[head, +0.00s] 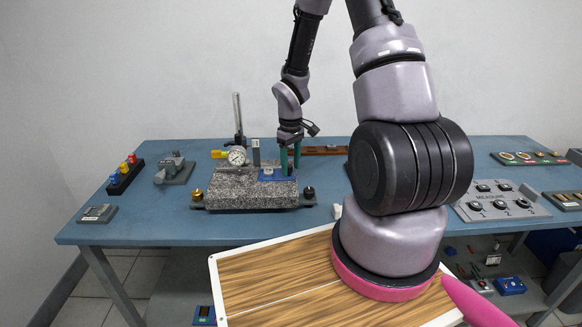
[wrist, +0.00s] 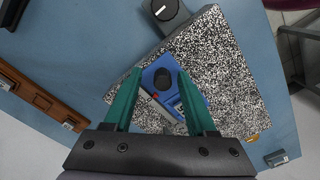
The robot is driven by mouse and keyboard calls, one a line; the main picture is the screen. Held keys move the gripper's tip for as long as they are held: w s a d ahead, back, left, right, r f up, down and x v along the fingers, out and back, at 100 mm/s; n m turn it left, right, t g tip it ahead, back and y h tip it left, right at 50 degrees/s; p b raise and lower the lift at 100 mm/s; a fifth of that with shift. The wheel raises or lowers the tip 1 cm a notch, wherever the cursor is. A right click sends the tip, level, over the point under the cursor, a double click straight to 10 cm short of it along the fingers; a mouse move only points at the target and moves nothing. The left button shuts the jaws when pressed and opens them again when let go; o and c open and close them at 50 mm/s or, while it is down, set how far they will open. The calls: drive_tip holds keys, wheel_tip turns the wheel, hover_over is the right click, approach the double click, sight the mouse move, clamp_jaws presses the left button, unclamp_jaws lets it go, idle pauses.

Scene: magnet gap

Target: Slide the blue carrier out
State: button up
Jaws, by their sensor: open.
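The blue carrier (head: 268,178) lies on the speckled granite block (head: 238,190), near its right end. In the wrist view the carrier (wrist: 172,93) shows a black round part on top and a small red and grey piece at its lower side. My gripper (head: 290,160) is over the carrier with its green fingers pointing down. In the wrist view my gripper (wrist: 160,72) is open, with one finger on each side of the carrier's middle. I cannot tell whether the fingers touch it. The fingers hide part of the carrier's edges.
A dial gauge (head: 237,156) and its post (head: 238,120) stand close to the left of my gripper. A brown wooden rail (head: 325,150) lies behind on the blue bench (head: 150,220). A grey button panel (head: 500,200) is at the right.

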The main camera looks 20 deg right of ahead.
wheel_tip(320, 180, up, 10)
idle(0.3)
idle(0.3)
drive_tip(key=s+r+m+t, duration=0.2)
drive_tip(key=s+r+m, duration=0.15)
drive_tip(key=r, duration=0.55)
drive_tip(key=s+r+m+t, duration=0.15)
drive_tip(key=s+r, duration=0.25)
drive_tip(key=r, duration=0.5)
drive_tip(key=s+a+r+m+t+y, duration=0.2)
drive_tip(key=s+a+r+m+t, duration=0.1)
drive_tip(key=s+r, duration=0.7)
drive_tip(key=shift+s+a+m, duration=0.15)
drive_tip(key=shift+s+m, duration=0.65)
drive_tip(key=shift+s, duration=0.15)
